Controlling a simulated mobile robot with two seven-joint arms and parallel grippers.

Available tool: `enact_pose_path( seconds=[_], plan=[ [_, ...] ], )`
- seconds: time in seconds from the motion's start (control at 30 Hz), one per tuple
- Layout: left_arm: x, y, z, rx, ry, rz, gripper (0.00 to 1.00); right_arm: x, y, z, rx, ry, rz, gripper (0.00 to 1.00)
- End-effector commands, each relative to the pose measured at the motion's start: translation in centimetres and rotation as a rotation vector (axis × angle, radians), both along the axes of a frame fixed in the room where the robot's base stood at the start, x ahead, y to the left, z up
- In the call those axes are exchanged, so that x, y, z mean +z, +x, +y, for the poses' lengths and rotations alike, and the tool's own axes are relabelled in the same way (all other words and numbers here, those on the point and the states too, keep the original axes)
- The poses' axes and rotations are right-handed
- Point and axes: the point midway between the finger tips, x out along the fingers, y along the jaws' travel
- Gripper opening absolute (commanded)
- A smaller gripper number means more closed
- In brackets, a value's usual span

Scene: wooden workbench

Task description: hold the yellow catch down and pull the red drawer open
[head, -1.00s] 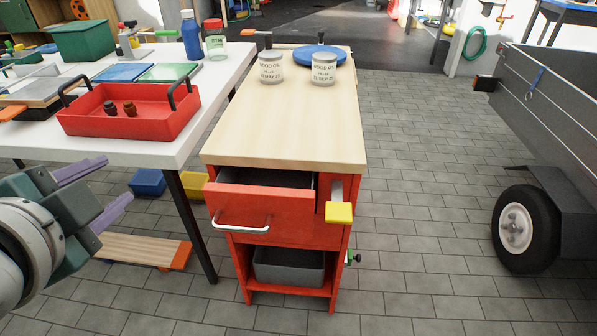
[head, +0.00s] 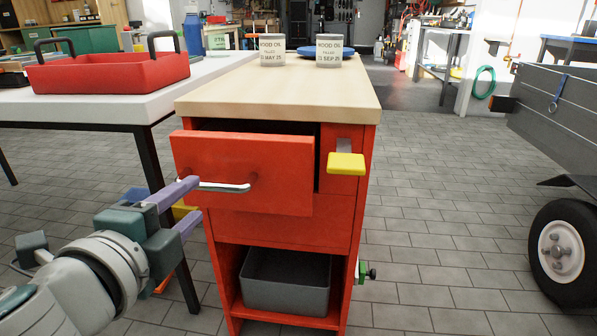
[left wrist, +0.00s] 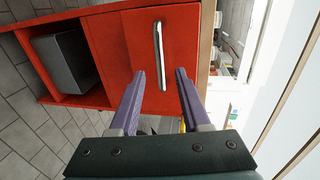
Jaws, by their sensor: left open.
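The red drawer (head: 243,172) stands partly open in the red cabinet, with a dark gap above its front. Its silver bar handle (head: 228,187) is on the drawer front. The yellow catch (head: 346,164) sticks out at the cabinet's upper right, beside the drawer, with nothing touching it. My left gripper (head: 198,197) is open at the left end of the handle. In the left wrist view the handle (left wrist: 158,50) appears between the two purple fingers (left wrist: 160,73); I cannot tell whether they touch it. My right gripper is not in view.
The wooden cabinet top (head: 275,95) holds two labelled jars and a blue plate (head: 312,50). A white table (head: 90,107) with a red tray (head: 110,74) stands at left. A grey bin (head: 287,282) sits on the lower shelf. A trailer (head: 560,115) stands at right, with clear floor between.

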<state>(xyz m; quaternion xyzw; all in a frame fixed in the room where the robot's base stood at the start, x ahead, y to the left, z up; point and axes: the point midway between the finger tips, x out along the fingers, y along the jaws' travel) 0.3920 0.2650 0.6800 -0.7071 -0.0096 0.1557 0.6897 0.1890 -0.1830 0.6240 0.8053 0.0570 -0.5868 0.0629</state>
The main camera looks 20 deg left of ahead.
Motion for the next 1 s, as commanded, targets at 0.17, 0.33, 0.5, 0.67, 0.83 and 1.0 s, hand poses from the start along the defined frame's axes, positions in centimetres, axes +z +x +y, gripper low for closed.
enact_pose_path(
  seconds=[0.17,0.33,0.5,0.67,0.83,1.0],
  plan=[
    [-0.9,3.4,0.8,-0.001,0.000,-0.003,0.47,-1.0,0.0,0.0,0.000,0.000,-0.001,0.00],
    [-1.4,5.6,1.3,-0.001,-0.001,-0.001,0.47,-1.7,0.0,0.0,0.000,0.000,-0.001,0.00],
    [-1.5,6.7,1.6,0.000,-0.002,0.000,0.47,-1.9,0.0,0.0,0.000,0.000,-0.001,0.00],
    [-1.5,6.8,1.6,0.000,-0.002,0.001,0.47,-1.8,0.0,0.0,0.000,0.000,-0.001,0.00],
    [-1.5,6.7,1.6,0.000,-0.002,0.001,0.42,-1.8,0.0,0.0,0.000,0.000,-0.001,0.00],
    [-1.5,6.7,1.6,0.000,-0.002,0.001,0.23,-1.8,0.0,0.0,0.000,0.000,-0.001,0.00]
  ],
)
